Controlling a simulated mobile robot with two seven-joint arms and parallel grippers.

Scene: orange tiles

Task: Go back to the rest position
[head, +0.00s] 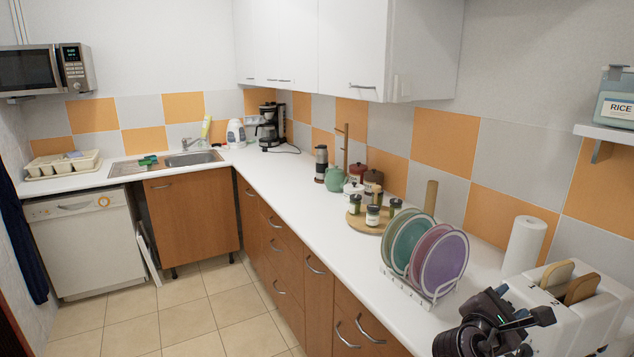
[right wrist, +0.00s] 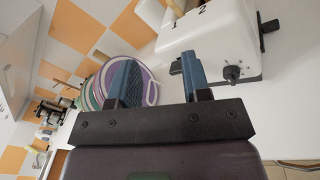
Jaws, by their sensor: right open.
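My right gripper (head: 528,322) is at the lower right of the head view, in front of the white toaster (head: 600,318). In the right wrist view, its two blue fingers (right wrist: 160,85) stand wide apart with nothing between them. The toaster also shows in the right wrist view (right wrist: 222,38), just beyond the fingers. Two slices of bread (head: 580,290) stick up out of the toaster's slots. I cannot tell whether the gripper touches the toaster. My left gripper is in neither view.
A rack of coloured plates (head: 437,262) stands left of my right gripper. A paper towel roll (head: 524,244) is behind the toaster. Jars stand on a round wooden board (head: 362,222). The white counter (head: 285,190) is clear along its front. The tiled floor (head: 200,315) is free.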

